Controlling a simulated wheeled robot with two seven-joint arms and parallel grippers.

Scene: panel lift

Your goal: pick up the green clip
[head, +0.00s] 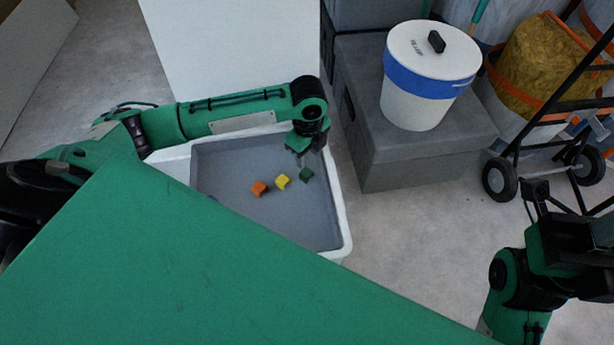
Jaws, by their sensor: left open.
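The green clip (306,174) lies on the grey floor of a shallow white-rimmed tray (342,215), toward its right side. A yellow clip (283,182) and an orange clip (259,188) lie to its left in a loose row. My left gripper (301,158) is open, just above and slightly left of the green clip in the picture. I see no clip between its fingers; its height above the clip is hard to judge. My right arm is at the right edge, away from the tray, and its gripper (537,192) is too dark to read.
A grey crate (425,155) stands right of the tray, with a white lidded bucket (420,105) on it. A hand truck (545,130) stands farther right. A white panel (235,50) stands behind the tray. A large green surface in front hides the tray's near left part.

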